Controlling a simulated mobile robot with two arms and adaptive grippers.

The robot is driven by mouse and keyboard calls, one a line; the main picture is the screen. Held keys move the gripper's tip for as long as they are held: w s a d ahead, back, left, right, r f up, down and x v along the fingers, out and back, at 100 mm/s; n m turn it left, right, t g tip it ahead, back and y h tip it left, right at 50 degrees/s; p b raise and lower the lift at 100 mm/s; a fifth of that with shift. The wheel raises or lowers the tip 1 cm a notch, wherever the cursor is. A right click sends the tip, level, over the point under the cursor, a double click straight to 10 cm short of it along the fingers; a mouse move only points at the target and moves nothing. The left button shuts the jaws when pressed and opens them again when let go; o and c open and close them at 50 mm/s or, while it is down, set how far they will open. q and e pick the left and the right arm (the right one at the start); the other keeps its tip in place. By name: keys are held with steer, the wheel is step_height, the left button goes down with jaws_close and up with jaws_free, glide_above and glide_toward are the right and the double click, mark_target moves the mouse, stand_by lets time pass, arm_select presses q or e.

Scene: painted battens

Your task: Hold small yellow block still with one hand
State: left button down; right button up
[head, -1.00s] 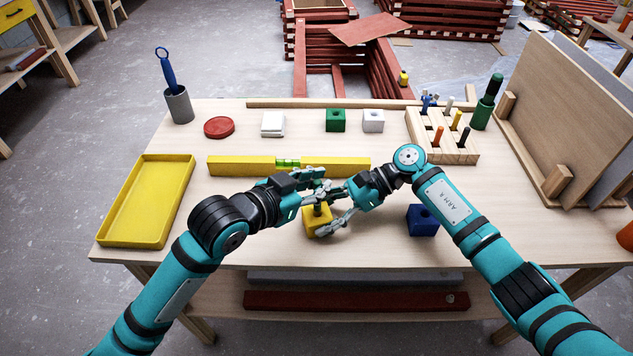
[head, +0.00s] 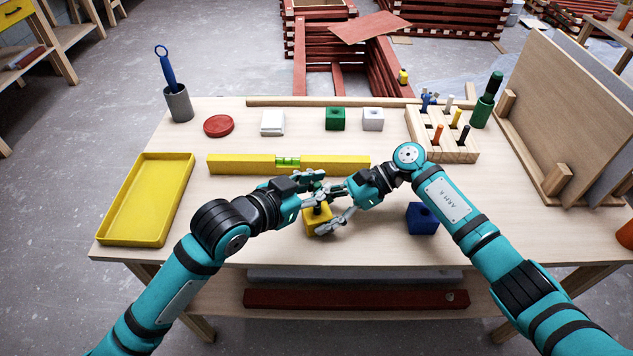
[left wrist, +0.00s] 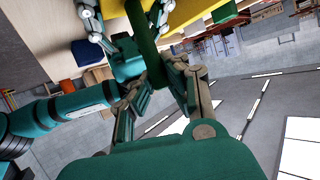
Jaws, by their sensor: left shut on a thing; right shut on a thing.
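The small yellow block (head: 312,217) sits on the workbench near its front middle, partly hidden by fingers. My right gripper (head: 328,219) is shut on the yellow block, its fingers around the block's sides. My left gripper (head: 314,183) is just above and behind the block, shut on a dark green handled piece. That green piece (left wrist: 148,45) shows between the left fingers in the left wrist view, and its lower end points down at the block's top. Whether it enters the block is hard to tell.
A yellow spirit level (head: 235,165) lies just behind the grippers. A blue block (head: 422,219) sits right of them, below my right arm. A yellow tray (head: 147,200) is at left. A wooden rack (head: 455,155) with several tools, green and white blocks stand toward the back.

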mark_target(316, 212)
arm_select(q)
steer(key=shift+f, duration=1.7)
steer(key=c, duration=1.3)
jaws_free()
steer(key=shift+c, duration=0.2)
steer(key=v, duration=1.2)
arm_select(e)
steer(key=o, duration=1.6)
